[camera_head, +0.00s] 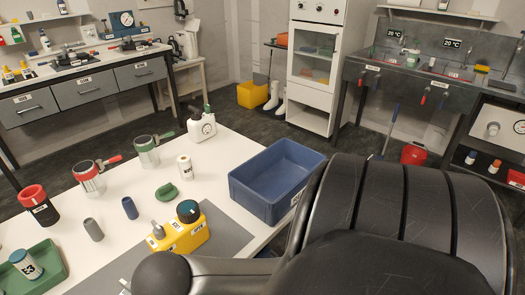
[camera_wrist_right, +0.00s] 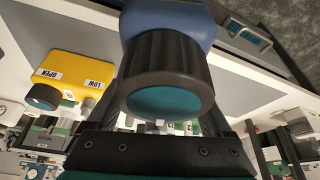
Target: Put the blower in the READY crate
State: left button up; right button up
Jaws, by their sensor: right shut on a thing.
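The blower (camera_wrist_right: 168,75) fills the top middle of the right wrist view, with a blue body, a black ribbed collar and a teal end face. My right gripper (camera_wrist_right: 166,126) is shut on it; the blower hides much of the fingers. In the head view my dark right arm covers the lower right, and neither the gripper nor the blower can be made out there. An empty blue crate (camera_head: 250,197) stands on the white table, just left of my arm. Its side label is too small to read, so I cannot tell if it says READY. My left gripper is not seen.
A yellow box with a dark knob (camera_head: 181,236) sits on a grey mat left of the crate; it also shows in the wrist view (camera_wrist_right: 75,72). Several cups, cans and a white bottle (camera_head: 185,167) stand further left. A green tray (camera_head: 52,262) is at the lower left.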

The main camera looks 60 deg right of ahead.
aim_at(270, 195)
jog(key=k+l, duration=0.15)
jog(key=l, duration=0.25)
jog(key=k+l, duration=0.15)
jog(key=l, duration=0.25)
jog(key=k+l, duration=0.15)
jog(key=l, duration=0.25)
jog(key=k+l, duration=0.15)
jog(key=l, duration=0.25)
